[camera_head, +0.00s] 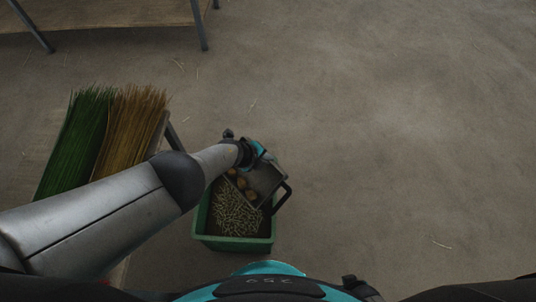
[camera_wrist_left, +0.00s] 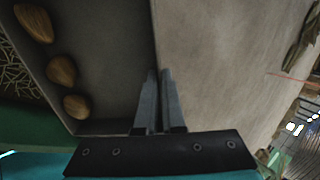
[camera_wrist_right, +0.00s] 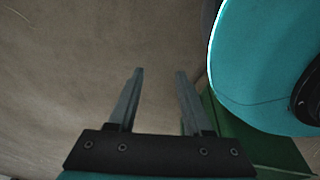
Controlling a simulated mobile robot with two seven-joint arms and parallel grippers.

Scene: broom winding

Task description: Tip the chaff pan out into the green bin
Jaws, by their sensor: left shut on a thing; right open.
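The chaff pan (camera_head: 266,180) is a dark grey tray with a handle on its right side, held over the back right part of the green bin (camera_head: 235,243). My left gripper (camera_wrist_left: 160,72) is shut on the pan's wall. Brown lumps (camera_wrist_left: 61,70) lie against one edge of the pan (camera_wrist_left: 110,50) in the left wrist view. Many pale short pieces (camera_head: 235,212) lie in the bin. I cannot tell the pan's exact tilt. My right gripper (camera_wrist_right: 160,72) is open and empty over the floor, with the bin's green side (camera_wrist_right: 250,145) showing to its right.
A low bench at the left carries green bristles (camera_head: 75,135) and tan bristles (camera_head: 130,120). A wooden table (camera_head: 100,14) stands at the far left. The concrete floor (camera_head: 400,130) is clear to the right, apart from a few loose straws.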

